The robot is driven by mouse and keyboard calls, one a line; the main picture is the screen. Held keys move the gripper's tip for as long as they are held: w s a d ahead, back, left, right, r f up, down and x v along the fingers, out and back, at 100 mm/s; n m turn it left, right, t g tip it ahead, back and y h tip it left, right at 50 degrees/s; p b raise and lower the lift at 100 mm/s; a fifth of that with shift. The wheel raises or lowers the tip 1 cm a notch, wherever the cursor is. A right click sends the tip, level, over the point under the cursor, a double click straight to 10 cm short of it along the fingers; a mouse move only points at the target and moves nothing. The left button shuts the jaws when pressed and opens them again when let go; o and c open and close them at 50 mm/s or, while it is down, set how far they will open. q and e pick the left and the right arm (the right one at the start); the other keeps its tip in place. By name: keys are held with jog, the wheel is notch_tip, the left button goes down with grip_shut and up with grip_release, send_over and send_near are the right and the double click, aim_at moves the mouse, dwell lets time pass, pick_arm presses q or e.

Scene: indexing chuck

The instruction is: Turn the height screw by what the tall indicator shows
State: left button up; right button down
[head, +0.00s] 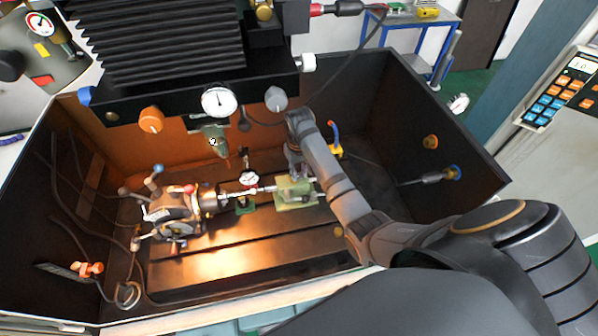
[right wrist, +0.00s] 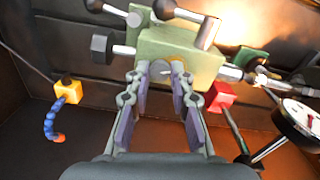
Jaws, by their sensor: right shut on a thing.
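The green tailstock block (head: 296,191) sits on the bed, with a shaft between it and the chuck (head: 208,200). A round white dial indicator (head: 248,178) stands beside that shaft; its reading is too small to tell. It also shows at the right edge of the right wrist view (right wrist: 302,117), seen at a slant. My right gripper (head: 294,172) reaches down to the tailstock's back side. In the right wrist view its fingertips (right wrist: 169,70) are closed against the green block, around a small part, apparently the height screw, mostly hidden between them. My left gripper is not in view.
A larger dial (head: 219,101) hangs on the machine head above. A yellow block with a blue hose (right wrist: 66,91) and a red block (right wrist: 221,96) flank the gripper. The enclosure's right wall (head: 425,130) stands close to my right arm. The front bed is clear.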

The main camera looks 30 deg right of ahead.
aim_at(299, 176)
jog(key=n, duration=0.5)
jog(key=shift+n, duration=0.4)
dwell(0.4)
jog(key=c, duration=1.2)
grip_release()
jog(key=shift+o, duration=0.2)
notch_tip(299, 176, up, 8)
jog(key=shift+f, duration=0.25)
jog(key=shift+s, duration=0.1)
